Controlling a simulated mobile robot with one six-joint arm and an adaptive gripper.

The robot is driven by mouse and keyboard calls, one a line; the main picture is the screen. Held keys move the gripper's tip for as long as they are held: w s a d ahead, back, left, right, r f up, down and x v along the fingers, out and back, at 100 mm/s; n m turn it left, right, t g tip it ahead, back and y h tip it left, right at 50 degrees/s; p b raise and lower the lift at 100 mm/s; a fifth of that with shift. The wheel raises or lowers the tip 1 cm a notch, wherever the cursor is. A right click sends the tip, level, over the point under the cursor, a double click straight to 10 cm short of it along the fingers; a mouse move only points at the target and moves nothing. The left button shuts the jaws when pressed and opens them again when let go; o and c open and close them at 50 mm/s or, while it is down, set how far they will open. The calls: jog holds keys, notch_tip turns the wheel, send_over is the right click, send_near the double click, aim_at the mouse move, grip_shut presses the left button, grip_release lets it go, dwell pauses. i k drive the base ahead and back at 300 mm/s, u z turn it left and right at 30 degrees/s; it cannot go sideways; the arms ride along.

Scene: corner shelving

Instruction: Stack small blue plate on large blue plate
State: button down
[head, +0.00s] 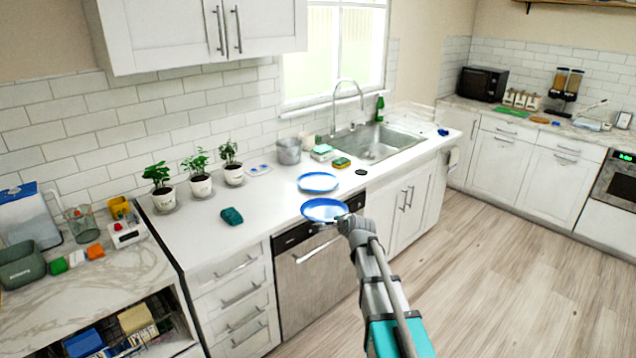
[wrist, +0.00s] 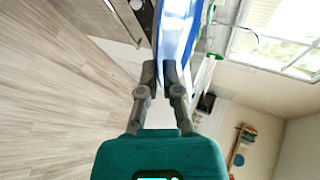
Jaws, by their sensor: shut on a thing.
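My gripper (head: 347,222) is shut on the near rim of a blue plate (head: 322,209), taken to be the small one. This plate is roughly level, at the counter's front edge above the dishwasher. In the wrist view, the fingertips (wrist: 166,68) pinch the plate (wrist: 180,30), which shows edge-on. The other blue plate (head: 318,182), taken to be the large one, lies flat on the white counter, just behind the held plate and apart from it in the picture. It looks empty. Their true sizes are hard to compare, as the held plate is nearer.
A sponge (head: 341,162) and a dark round item (head: 361,172) lie right of the counter plate, before the sink (head: 375,145). A metal pot (head: 289,151) stands behind. A teal cloth-like item (head: 232,216) and potted plants (head: 199,185) are left. Counter around the plate is mostly clear.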

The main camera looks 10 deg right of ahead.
aim_at(318, 189)
jog(key=i, duration=0.95)
jog(key=u, duration=0.05)
